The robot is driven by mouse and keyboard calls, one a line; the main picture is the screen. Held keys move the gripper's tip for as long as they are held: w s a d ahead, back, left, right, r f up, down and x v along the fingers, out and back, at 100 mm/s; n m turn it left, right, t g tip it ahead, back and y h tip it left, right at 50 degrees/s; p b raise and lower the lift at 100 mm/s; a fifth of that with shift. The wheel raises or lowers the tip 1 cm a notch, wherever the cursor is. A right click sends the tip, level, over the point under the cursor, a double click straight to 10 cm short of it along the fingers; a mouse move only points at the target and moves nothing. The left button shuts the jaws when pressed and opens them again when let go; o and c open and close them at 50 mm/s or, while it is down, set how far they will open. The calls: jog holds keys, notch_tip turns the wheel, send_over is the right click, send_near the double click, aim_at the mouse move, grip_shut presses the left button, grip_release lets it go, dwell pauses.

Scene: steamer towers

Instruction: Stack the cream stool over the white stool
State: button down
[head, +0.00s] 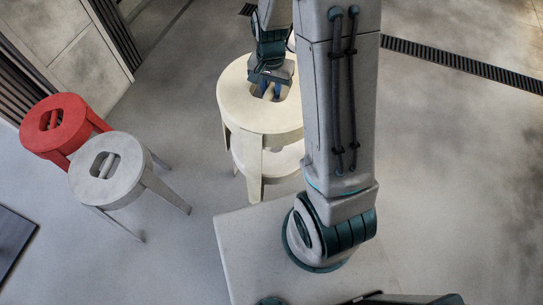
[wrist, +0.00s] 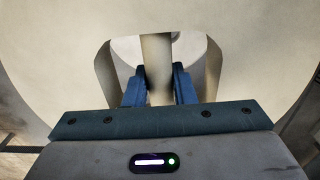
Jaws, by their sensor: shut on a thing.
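The cream stool (head: 238,105) is upright in the middle of the head view. My gripper (head: 270,90) reaches into the slot in its seat and is shut on the cream bar across it; the wrist view shows both blue fingers on either side of the bar (wrist: 157,70). The white stool (head: 285,160) shows below the cream seat, between the cream legs, mostly hidden. A pale surface also shows through the slot in the wrist view. I cannot tell whether the cream stool rests on the white one or hangs just above it.
A light grey stool (head: 125,171) and a red stool (head: 68,133) stand close together at the left. A dark flat panel (head: 12,240) lies at the left edge. A drain grate (head: 460,62) crosses the floor at upper right. The floor on the right is clear.

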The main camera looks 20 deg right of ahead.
notch_tip(320, 180, down, 8)
jog(key=b, duration=0.6)
jog(key=shift+f, duration=0.25)
dwell(6.8)
